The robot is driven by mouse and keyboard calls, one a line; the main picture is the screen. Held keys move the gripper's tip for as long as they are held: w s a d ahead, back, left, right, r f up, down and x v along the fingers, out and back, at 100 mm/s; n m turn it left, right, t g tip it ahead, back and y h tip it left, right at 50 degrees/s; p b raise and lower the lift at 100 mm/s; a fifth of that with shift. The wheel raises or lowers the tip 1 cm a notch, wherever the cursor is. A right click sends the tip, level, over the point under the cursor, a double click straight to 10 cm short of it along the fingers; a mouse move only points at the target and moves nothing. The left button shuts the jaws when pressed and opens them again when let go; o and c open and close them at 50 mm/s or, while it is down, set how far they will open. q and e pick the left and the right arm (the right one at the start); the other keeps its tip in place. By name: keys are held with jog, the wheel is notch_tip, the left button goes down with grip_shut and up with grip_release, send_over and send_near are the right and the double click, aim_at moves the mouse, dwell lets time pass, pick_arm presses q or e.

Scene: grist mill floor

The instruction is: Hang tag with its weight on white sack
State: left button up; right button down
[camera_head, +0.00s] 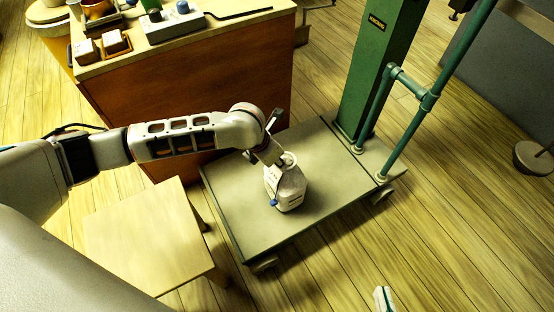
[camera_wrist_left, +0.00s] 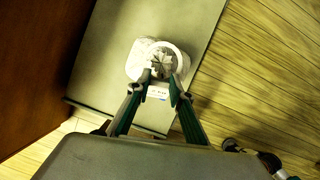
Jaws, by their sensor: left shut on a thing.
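The white sack (camera_head: 287,187) stands upright on the scale platform, and it also shows from above in the left wrist view (camera_wrist_left: 137,60). A pale ring (camera_wrist_left: 184,60) appears around its pleated top; I cannot tell how low it sits. A white tag (camera_wrist_left: 158,91) with dark print and a blue edge shows between my left fingers, on the near side of the sack. My left gripper (camera_wrist_left: 163,82) is at the sack's top, its fingers closed in on the tag; the exact contact is unclear. My right gripper (camera_head: 384,298) only peeks in at the bottom edge, apart from everything.
The scale platform (camera_head: 232,210) has a green column (camera_head: 378,60) behind the sack. A low wooden stool (camera_head: 140,235) stands left of the platform. A wooden cabinet (camera_head: 190,85) with several items on top stands behind.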

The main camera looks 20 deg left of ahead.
aim_at(276, 167)
jog(key=shift+r, duration=0.1)
jog(key=shift+w+r, duration=0.4)
jog(key=shift+r, duration=0.1)
pick_arm(q)
jog(key=shift+f, duration=0.45)
pick_arm(e)
jog(key=shift+s+f, duration=0.35)
jog(key=shift+f, duration=0.05)
pick_arm(q)
jog(key=shift+f, duration=0.2)
pick_arm(e)
jog(key=shift+w+r, duration=0.25)
jog(key=shift+w, duration=0.05)
dwell(0.4)
pick_arm(q)
jog(key=shift+f, duration=0.2)
pick_arm(e)
jog(key=shift+s+f, duration=0.15)
jog(key=shift+f, duration=0.05)
pick_arm(q)
jog(key=shift+f, duration=0.55)
pick_arm(e)
jog(key=shift+s+f, duration=0.4)
jog(key=shift+f, duration=0.25)
pick_arm(q)
jog(key=shift+f+b, duration=0.4)
jog(key=shift+f, duration=0.25)
pick_arm(e)
jog(key=shift+w+f, duration=0.1)
jog(key=shift+f, duration=0.15)
